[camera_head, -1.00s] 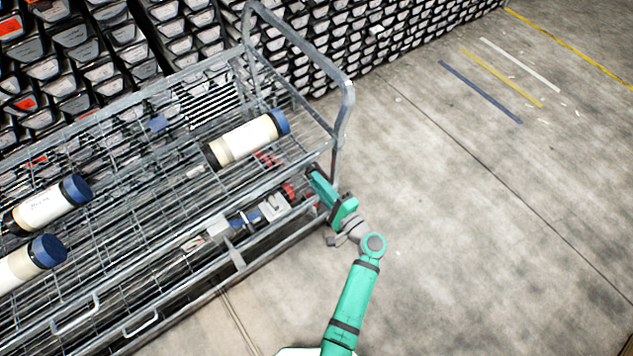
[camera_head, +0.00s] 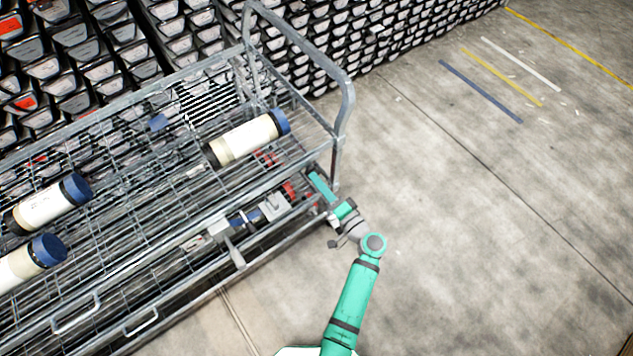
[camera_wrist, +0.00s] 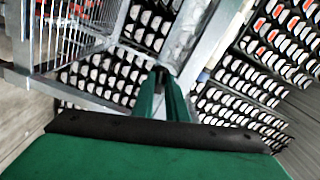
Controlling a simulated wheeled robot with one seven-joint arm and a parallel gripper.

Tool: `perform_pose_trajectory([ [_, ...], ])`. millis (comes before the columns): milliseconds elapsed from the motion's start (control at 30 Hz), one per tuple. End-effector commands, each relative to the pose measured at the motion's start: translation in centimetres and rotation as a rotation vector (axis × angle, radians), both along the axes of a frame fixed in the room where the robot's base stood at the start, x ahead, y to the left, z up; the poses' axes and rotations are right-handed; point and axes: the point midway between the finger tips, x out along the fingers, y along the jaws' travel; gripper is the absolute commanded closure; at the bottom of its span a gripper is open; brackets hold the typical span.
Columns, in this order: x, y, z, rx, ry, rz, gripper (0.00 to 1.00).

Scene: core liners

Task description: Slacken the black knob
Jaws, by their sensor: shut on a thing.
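My gripper (camera_head: 313,177) is green and reaches the right end of a wire-mesh cart, beside the upright of its handle. In the wrist view its two fingers (camera_wrist: 163,78) are close together, pointing at the cart's frame. A small dark piece, which I take to be the black knob (camera_wrist: 159,69), shows at the fingertips, and the jaws are shut on it. Most of the knob is covered by the fingers. In the head view the gripper and the cart frame hide the knob.
The grey cart (camera_head: 345,110) holds white tubes with blue caps, such as one near its right end (camera_head: 245,138). A device with red, blue and grey parts (camera_head: 262,212) lies on its lower level. Stacked core liners (camera_head: 410,35) stand behind.

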Motion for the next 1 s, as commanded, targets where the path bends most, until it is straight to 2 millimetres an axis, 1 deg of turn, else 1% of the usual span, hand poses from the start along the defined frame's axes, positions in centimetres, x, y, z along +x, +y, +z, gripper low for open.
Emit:
perform_pose_trajectory([
  [33,-0.2,0.0,-0.2,-0.001,0.004,0.002,1.0],
  [333,-0.2,0.0,-0.3,-0.001,0.004,0.002,1.0],
  [367,-0.2,0.0,-0.3,-0.001,0.004,0.002,0.83],
  [400,-0.2,0.0,-0.3,-0.001,0.004,0.002,0.73],
  [433,-0.2,0.0,-0.2,-0.001,0.004,0.002,0.69],
  [767,-0.2,-0.1,-0.1,-0.001,0.001,0.001,0.69],
  [867,-0.8,-0.6,-0.1,-0.001,0.001,-0.002,0.69],
  [1000,-2.6,-1.8,-0.1,0.0,0.002,-0.002,0.69],
])
